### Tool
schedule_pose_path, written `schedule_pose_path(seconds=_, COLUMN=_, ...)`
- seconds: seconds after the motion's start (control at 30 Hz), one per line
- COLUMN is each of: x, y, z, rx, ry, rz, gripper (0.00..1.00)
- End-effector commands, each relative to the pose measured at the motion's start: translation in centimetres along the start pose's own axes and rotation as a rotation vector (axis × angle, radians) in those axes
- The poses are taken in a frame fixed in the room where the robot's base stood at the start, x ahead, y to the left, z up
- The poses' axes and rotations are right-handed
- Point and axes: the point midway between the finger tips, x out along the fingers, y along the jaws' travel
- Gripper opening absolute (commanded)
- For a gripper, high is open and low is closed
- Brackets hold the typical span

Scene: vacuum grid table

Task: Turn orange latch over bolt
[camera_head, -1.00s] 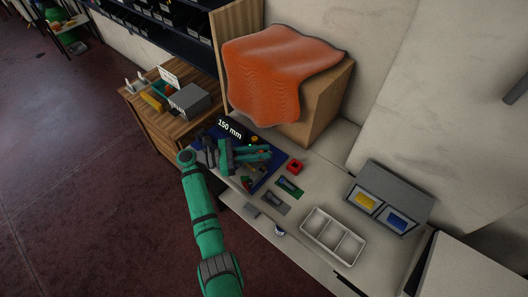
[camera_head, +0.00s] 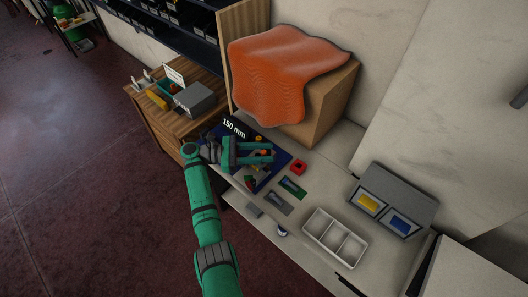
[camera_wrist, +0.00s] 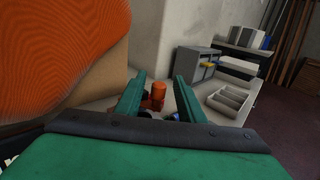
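My gripper (camera_head: 273,153) is over the blue board (camera_head: 284,160) on the table, its two green fingers apart with a gap between them. In the wrist view the open fingers (camera_wrist: 160,82) frame an upright orange cylinder (camera_wrist: 159,90) and a lower orange piece (camera_wrist: 149,103) beyond them. I cannot tell which of these is the latch, and nothing is clearly held. The bolt cannot be made out. Much of the board is hidden under my gripper and wrist.
A red square block (camera_head: 298,167) and small green plates (camera_head: 292,188) lie right of the board. A white compartment tray (camera_head: 312,241) and a grey case with yellow and blue parts (camera_head: 416,190) stand farther right. An orange cloth (camera_head: 285,75) drapes over a wooden box (camera_head: 325,110) behind.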

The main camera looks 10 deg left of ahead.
Motion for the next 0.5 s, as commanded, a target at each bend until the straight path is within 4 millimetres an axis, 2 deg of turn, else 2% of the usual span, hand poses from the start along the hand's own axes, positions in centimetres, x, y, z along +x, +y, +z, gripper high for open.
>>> schedule_pose_path(seconds=0.27, x=-0.7, y=0.1, z=0.1, rx=0.001, ry=0.0, rz=0.003, gripper=0.35)
schedule_pose_path(seconds=0.37, x=-1.9, y=0.2, z=0.1, rx=0.001, ry=0.0, rz=0.005, gripper=0.35)
schedule_pose_path(seconds=0.5, x=-4.5, y=0.2, z=0.1, rx=0.001, ry=0.001, rz=0.005, gripper=0.35)
